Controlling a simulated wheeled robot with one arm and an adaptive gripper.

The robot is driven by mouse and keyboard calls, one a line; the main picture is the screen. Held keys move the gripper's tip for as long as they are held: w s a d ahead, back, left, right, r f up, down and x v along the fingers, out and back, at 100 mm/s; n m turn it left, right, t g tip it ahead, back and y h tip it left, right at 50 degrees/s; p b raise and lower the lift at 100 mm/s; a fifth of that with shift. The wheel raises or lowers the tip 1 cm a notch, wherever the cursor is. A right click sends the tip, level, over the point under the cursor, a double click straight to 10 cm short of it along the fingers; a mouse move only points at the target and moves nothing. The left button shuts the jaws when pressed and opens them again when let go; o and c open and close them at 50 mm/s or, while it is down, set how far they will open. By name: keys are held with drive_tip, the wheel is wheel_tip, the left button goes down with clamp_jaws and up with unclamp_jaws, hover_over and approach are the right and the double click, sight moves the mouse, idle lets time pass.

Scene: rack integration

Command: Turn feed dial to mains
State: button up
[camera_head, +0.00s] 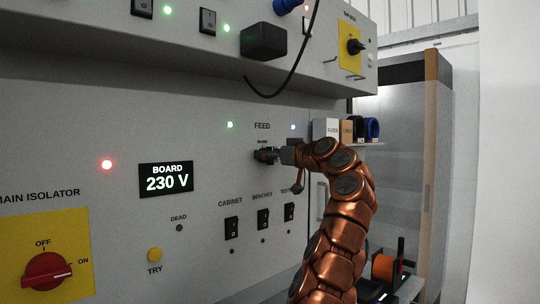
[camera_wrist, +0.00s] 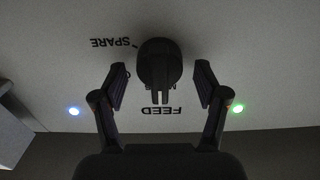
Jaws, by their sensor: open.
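The feed dial (camera_wrist: 160,66) is a black knob on the grey panel. In the wrist view it sits between the two fingers of my gripper (camera_wrist: 161,88), which are open on either side with a gap to each. The FEED label and a SPARE mark show beside it, upside down in that view; another label is partly hidden by the knob. In the head view my gripper (camera_head: 268,155) is at the panel under the FEED label (camera_head: 262,126), and the dial is mostly hidden there. I cannot tell for sure which mark the dial points to.
A display (camera_head: 166,179) reads BOARD 230 V. Cabinet, benches and test switches (camera_head: 263,219) sit below the dial. A red main isolator (camera_head: 46,277) is at lower left. An overhanging upper panel (camera_head: 190,45) with a black cable is above.

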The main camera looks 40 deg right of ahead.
drive_tip(key=s, duration=1.2)
drive_tip(key=shift+a, duration=0.15)
